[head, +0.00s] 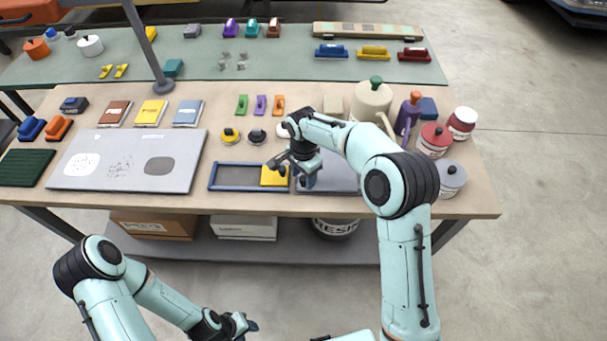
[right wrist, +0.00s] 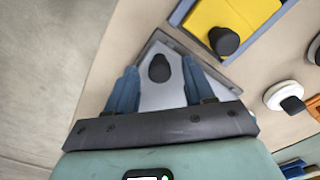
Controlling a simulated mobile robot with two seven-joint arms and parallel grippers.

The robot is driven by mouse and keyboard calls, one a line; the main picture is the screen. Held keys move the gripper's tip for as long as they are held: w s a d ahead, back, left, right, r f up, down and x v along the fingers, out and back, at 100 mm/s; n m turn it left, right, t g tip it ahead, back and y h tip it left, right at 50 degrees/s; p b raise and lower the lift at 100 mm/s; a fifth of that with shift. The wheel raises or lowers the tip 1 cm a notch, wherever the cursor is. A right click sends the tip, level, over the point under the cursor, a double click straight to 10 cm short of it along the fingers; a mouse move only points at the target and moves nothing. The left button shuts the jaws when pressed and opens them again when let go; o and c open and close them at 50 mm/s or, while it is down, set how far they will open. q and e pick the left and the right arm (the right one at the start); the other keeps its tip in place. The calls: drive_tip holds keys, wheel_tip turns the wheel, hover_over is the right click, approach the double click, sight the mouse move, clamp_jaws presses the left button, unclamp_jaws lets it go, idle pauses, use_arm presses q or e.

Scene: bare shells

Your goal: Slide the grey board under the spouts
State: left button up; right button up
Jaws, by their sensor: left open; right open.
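The grey board (right wrist: 165,92) shows in the right wrist view as a pale grey piece with a black knob (right wrist: 159,68), on a darker grey tray (right wrist: 197,49). In the head view my arm hides most of this piece; the tray (head: 341,176) lies near the table's front edge. My right gripper (head: 293,170) is open above it. In the right wrist view its blue fingers (right wrist: 158,72) stand either side of the knob, with gaps showing. My left gripper (head: 240,326) is open and empty in front of the table.
A blue-framed tray (head: 236,177) with a yellow knobbed block (head: 274,176) lies just left. A large pale panel (head: 120,150) lies further left. Pots, including a cream one (head: 371,100) and a grey-lidded one (head: 449,180), crowd the right. The table's front edge is close.

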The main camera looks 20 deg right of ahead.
clamp_jaws()
drive_tip(key=shift+s+d, duration=0.1)
drive_tip(key=shift+d, duration=0.4)
drive_tip(key=b, duration=0.2)
hover_over(335, 186)
drive_tip(key=shift+a, duration=0.1)
use_arm(q)
drive_tip(key=shift+s+f, duration=0.95)
drive_tip(key=shift+f, duration=0.2)
use_arm(e)
drive_tip(key=s+d, duration=0.1)
drive_tip(key=d, duration=0.2)
drive_tip(key=s+d, duration=0.1)
drive_tip(key=d, duration=0.6)
drive_tip(key=shift+s, duration=0.4)
unclamp_jaws()
drive_tip(key=shift+d, duration=0.1)
